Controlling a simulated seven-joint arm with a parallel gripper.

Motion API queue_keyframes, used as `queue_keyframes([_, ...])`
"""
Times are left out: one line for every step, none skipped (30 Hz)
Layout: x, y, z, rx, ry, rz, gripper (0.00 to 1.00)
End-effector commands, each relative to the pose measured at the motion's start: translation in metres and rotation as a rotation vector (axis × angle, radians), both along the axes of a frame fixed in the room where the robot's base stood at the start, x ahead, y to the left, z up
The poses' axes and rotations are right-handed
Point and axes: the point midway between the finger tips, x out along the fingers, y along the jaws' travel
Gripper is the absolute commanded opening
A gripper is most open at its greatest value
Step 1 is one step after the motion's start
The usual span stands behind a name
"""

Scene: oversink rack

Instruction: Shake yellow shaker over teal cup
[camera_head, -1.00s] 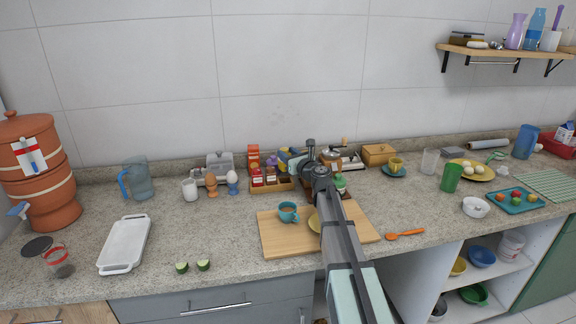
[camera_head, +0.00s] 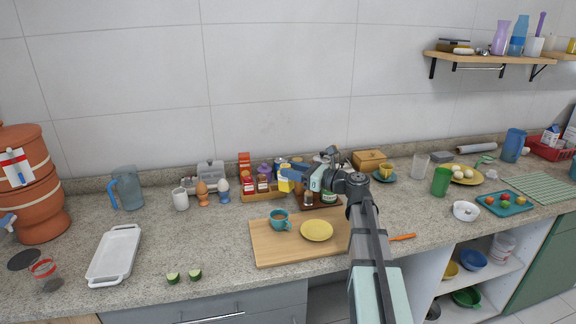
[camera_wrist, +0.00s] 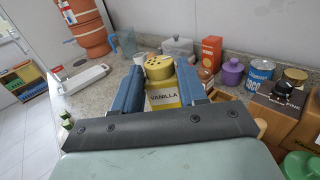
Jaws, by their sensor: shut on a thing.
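The yellow shaker (camera_head: 285,185) with a holed lid is between the fingertips of my gripper (camera_head: 293,179). In the wrist view the shaker (camera_wrist: 161,88) shows its holed lid uppermost and a VANILLA label. The blue fingers of my gripper (camera_wrist: 161,84) are shut on its sides. The teal cup (camera_head: 279,221) stands upright on the wooden board and holds something brown. In the head view the shaker appears above and slightly right of the cup; how far behind it, I cannot tell. The cup is not visible in the wrist view.
A yellow plate (camera_head: 317,230) lies on the wooden board (camera_head: 268,250), right of the cup. A spice tray (camera_head: 262,194) with several jars stands behind. A white tray (camera_head: 114,255) and two green cut pieces (camera_head: 184,276) are to the left. The counter between is clear.

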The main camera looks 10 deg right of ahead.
Motion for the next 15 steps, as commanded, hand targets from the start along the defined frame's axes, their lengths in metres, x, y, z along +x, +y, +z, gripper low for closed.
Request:
queue_keyframes([-0.006,0.000,0.001,-0.001,-0.002,0.012,0.00])
queue_keyframes([-0.008,0.000,0.001,-0.003,-0.004,0.017,0.00])
queue_keyframes([-0.009,0.000,0.001,-0.007,-0.009,0.023,0.00])
queue_keyframes([-0.011,0.000,0.001,-0.011,-0.015,0.026,0.00])
queue_keyframes([-0.011,0.001,0.000,-0.016,-0.021,0.028,0.00])
queue_keyframes([-0.012,0.001,-0.001,-0.027,-0.033,0.029,0.00])
queue_keyframes([-0.012,0.001,-0.002,-0.037,-0.044,0.030,0.00])
queue_keyframes([-0.013,0.002,-0.003,-0.049,-0.059,0.030,0.00])
queue_keyframes([-0.013,0.002,-0.005,-0.067,-0.079,0.029,0.00])
queue_keyframes([-0.014,0.003,-0.006,-0.082,-0.096,0.029,0.00])
queue_keyframes([-0.014,0.003,-0.008,-0.098,-0.115,0.029,0.00])
queue_keyframes([-0.015,0.004,-0.010,-0.122,-0.142,0.028,0.00])
queue_keyframes([-0.016,0.004,-0.011,-0.140,-0.163,0.028,0.00])
queue_keyframes([-0.016,0.005,-0.013,-0.159,-0.184,0.028,0.00])
queue_keyframes([-0.017,0.005,-0.015,-0.184,-0.212,0.028,0.00])
